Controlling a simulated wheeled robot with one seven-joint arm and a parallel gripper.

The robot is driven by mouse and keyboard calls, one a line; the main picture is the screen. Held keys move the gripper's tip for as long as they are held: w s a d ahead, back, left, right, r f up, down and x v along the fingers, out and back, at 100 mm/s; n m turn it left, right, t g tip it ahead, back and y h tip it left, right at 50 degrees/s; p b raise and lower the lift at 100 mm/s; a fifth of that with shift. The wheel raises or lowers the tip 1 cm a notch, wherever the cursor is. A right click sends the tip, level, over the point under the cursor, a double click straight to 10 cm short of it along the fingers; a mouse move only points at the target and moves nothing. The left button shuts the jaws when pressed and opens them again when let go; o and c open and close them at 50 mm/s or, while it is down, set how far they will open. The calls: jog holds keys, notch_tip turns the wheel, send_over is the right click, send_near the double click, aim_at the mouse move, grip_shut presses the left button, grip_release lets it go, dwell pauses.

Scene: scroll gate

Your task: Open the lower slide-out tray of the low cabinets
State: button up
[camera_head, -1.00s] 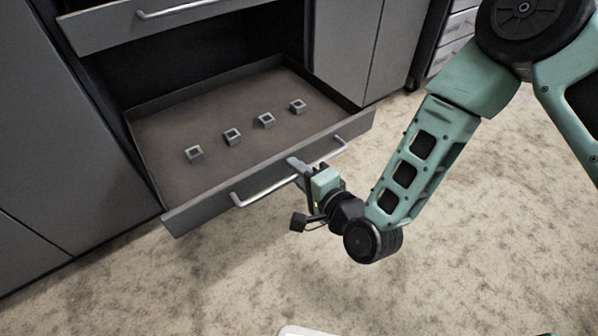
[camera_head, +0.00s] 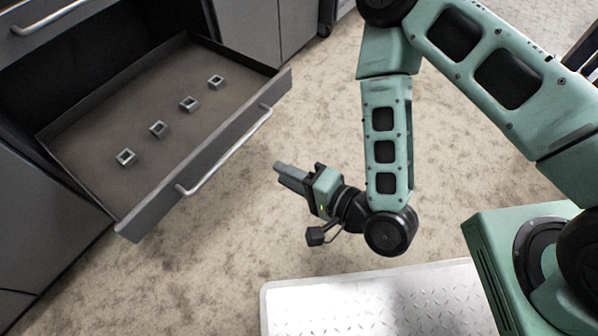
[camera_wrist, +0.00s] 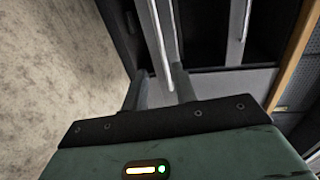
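The lower slide-out tray (camera_head: 75,135) is pulled well out of the low cabinet in the head view, with its grey front panel facing right. Its bar handle (camera_head: 225,150) runs along that front. My gripper (camera_head: 279,170) is to the right of the handle, apart from it, pointing toward the tray front. In the wrist view its two fingers (camera_wrist: 159,72) are spread with nothing between the tips. A bar handle (camera_wrist: 157,35) shows beyond them there. How far the tray is from its full travel cannot be told.
Several small square grey blocks (camera_head: 188,104) lie in the tray. An upper drawer with a handle (camera_head: 48,17) is above it at top left. Cabinet doors (camera_head: 265,28) stand behind. Bare mottled floor (camera_head: 225,245) lies between the tray and my base.

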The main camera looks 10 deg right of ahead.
jog(key=shift+p+v, duration=0.9)
jog(key=shift+v, duration=0.3)
jog(key=w+d+r+n+g+h, duration=0.25)
jog(key=r+n+g+h, duration=0.45)
jog(key=r+n, duration=0.45)
jog(key=s+d+r+n+g+h+p, duration=0.25)
jog(key=s+d+r+n+h, duration=0.2)
jog(key=s+d+r, duration=0.6)
notch_tip(320, 180, up, 38)
jog(key=w+a+p, duration=0.1)
jog(key=w+p, duration=0.1)
jog(key=p, duration=3.4)
jog(key=shift+a+g, duration=0.35)
jog(key=shift+a, duration=0.05)
